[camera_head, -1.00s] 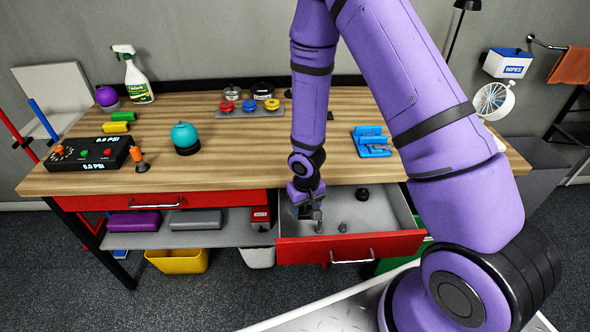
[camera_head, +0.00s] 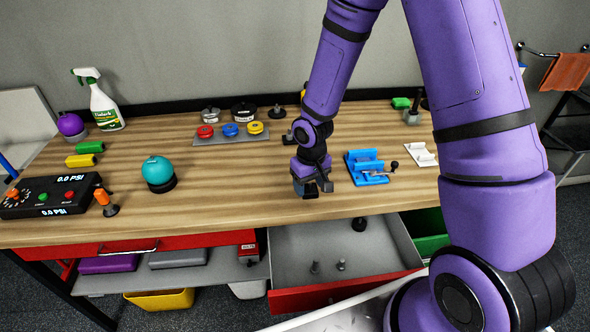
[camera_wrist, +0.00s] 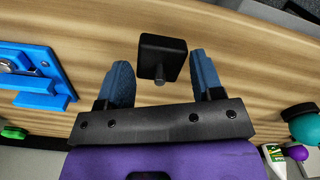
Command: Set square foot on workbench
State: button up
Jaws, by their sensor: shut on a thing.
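The square foot is a black square block with a short metal stud; it shows in the wrist view (camera_wrist: 164,58) between the two blue fingers, stud toward the camera. My gripper (camera_head: 314,187) is shut on it, low over the front of the wooden workbench (camera_head: 235,180). In the head view, the dark square foot (camera_head: 309,194) shows just below the fingers, at or very near the wood. I cannot tell whether its underside touches. The gripper also shows in the wrist view (camera_wrist: 160,82).
The open drawer (camera_head: 300,258) below holds a round black foot (camera_head: 360,224) and two small bolts. A blue fixture (camera_head: 368,167) stands close right of my gripper. A teal ball (camera_head: 158,172) stands left. Coloured discs lie on a grey plate (camera_head: 213,139) behind. Bare wood lies between.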

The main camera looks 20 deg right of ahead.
jog(key=w, duration=0.6)
jog(key=w+f, duration=0.1)
jog(key=w, duration=0.2)
jog(key=shift+w+f, duration=0.1)
jog(key=shift+f, duration=1.6)
jog(key=shift+f, duration=0.15)
jog(key=o, duration=0.9)
